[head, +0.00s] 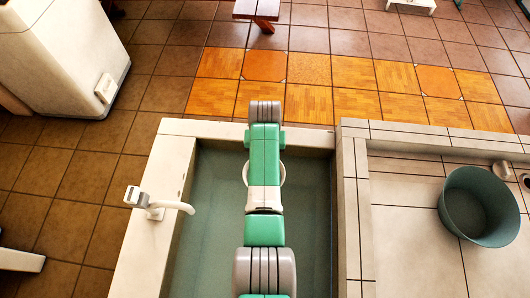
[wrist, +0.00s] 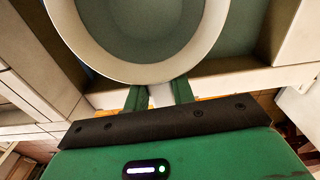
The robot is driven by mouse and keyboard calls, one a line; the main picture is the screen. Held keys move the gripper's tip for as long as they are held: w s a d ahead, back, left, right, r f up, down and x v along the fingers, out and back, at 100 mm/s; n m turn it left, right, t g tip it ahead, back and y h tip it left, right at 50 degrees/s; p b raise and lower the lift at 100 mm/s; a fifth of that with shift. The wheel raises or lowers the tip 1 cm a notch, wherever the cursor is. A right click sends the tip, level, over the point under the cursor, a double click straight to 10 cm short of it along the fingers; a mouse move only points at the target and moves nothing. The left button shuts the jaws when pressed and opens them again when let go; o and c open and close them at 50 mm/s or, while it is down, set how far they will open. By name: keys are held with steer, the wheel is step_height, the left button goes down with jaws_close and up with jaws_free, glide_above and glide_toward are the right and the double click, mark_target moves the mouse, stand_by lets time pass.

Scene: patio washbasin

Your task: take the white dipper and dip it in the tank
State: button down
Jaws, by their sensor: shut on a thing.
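The white dipper (wrist: 105,62) fills the top of the wrist view, its round rim facing the camera and its inside grey-green. My gripper (wrist: 159,92) is shut on its handle (wrist: 161,96) between two green fingers. In the head view the dipper shows only as a white curve (head: 282,174) on both sides of my arm, which hides the rest and the fingers. It is over the tank (head: 172,150), whose grey-green water (head: 215,215) lies below. I cannot tell whether the dipper touches the water or holds any.
A white faucet (head: 165,205) reaches over the tank's left wall. A tiled counter (head: 415,235) with a teal basin (head: 480,205) adjoins the tank on the right. A white cabinet (head: 65,55) stands at the upper left. The tank walls enclose the dipper on the sides.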

steer(key=shift+g, duration=0.3)
step_height(320, 180, up, 7)
steer(key=p, duration=0.4)
steer(key=shift+f, duration=0.15)
steer(key=shift+f, duration=0.1)
